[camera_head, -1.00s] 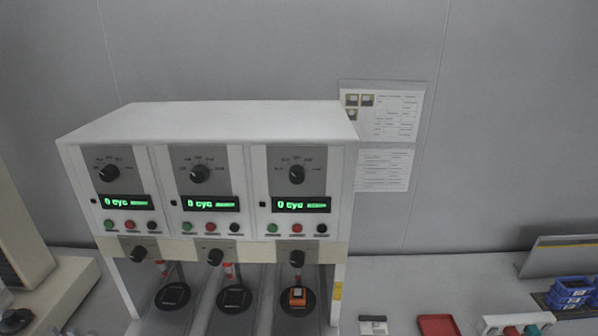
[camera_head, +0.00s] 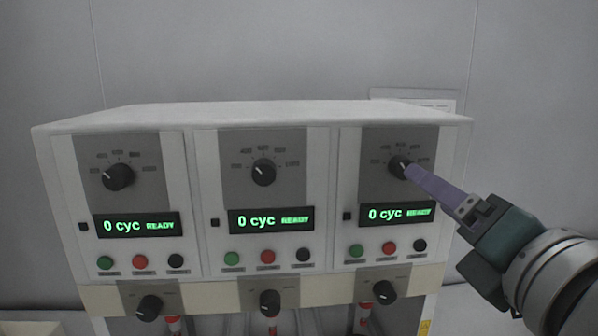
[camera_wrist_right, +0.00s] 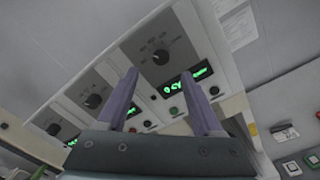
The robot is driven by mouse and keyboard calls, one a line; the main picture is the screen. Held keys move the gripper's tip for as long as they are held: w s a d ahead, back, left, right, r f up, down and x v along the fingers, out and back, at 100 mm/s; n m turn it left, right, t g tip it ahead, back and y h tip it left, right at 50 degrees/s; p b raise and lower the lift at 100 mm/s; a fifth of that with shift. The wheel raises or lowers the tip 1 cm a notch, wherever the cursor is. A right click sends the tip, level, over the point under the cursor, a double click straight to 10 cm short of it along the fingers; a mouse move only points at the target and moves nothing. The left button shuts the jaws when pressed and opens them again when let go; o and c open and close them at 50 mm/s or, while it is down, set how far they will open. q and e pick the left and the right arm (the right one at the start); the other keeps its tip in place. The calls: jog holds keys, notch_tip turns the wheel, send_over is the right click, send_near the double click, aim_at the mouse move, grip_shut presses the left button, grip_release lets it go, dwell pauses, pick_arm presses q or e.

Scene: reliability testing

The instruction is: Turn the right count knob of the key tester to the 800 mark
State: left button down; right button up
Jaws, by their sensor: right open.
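The key tester (camera_head: 290,116) is a white cabinet with three panels side by side. Its right count knob (camera_head: 398,167) is black, on a grey scale plate at the upper right, partly behind my right gripper's fingertips (camera_head: 411,172). The marks around it are too small to read surely. In the right wrist view the same knob (camera_wrist_right: 161,57) shows beyond and between the two spread purple fingers (camera_wrist_right: 160,74). The right gripper is open and empty; touching is not evident. The display below the knob (camera_head: 397,214) reads 0 cyc READY. My left gripper is not in view.
The middle count knob (camera_head: 263,172) and left count knob (camera_head: 118,176) stand on the neighbouring panels. Green, red and black buttons sit under each display. Lower black knobs (camera_head: 384,292) line the beige strip. A paper sheet (camera_head: 425,99) hangs on the wall behind.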

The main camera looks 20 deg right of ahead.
aim_at(402, 168)
jog(key=p+x, duration=0.1)
jog(key=x, duration=0.6)
jog(key=shift+d+p, duration=0.15)
jog(key=shift+p, duration=0.15)
jog(key=shift+w, duration=0.15)
grip_shut()
